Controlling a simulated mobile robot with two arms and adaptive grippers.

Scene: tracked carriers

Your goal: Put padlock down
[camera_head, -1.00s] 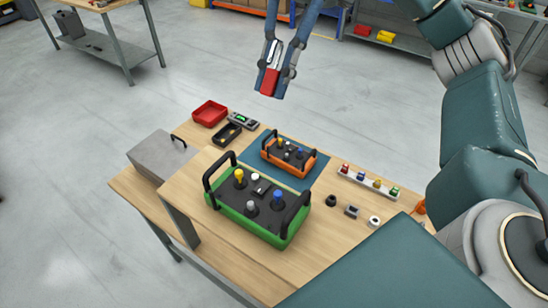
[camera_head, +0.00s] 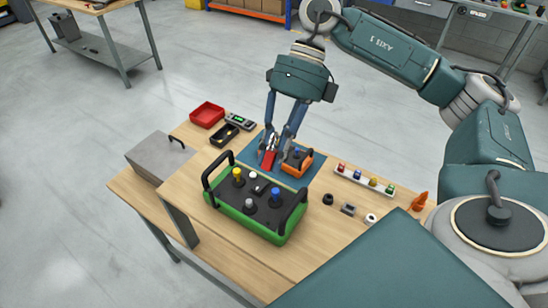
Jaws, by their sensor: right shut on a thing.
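The red padlock (camera_head: 267,159) is held between the fingers of my right gripper (camera_head: 273,152), low over the blue mat (camera_head: 247,152). I cannot tell whether the padlock touches the mat or the orange control box beside it. The orange control box (camera_head: 298,168) stands on the mat, partly hidden behind the gripper fingers. My left gripper is not in view.
A green control box (camera_head: 242,208) with black handles stands in front of the mat. A red tray (camera_head: 207,114), a black tray (camera_head: 224,135) and a meter (camera_head: 240,121) lie at the back left. A rack of coloured buttons (camera_head: 365,179) and small parts lie at right.

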